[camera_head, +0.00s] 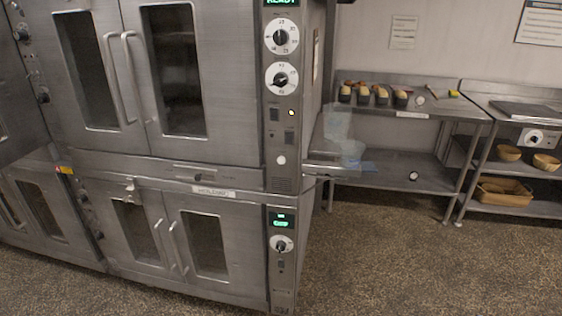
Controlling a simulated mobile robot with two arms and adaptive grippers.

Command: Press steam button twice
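The upper oven's control panel (281,100) is a tall metal strip right of the double doors. A small round pale button (281,160) sits low on it; I cannot read a label, so I cannot tell if it is the steam button. Higher up are two white dials with black knobs, the lower dial (281,79) and the upper dial (282,37). A green display (282,2) at the top appears to read READY. Neither of my grippers is in view.
The lower oven's panel (282,262) has a green display and one dial. A faint see-through shape (345,145) is right of the upper oven; I cannot tell what it is. A metal table (420,112) with several loaves stands at the back right. The floor (400,265) in front is clear.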

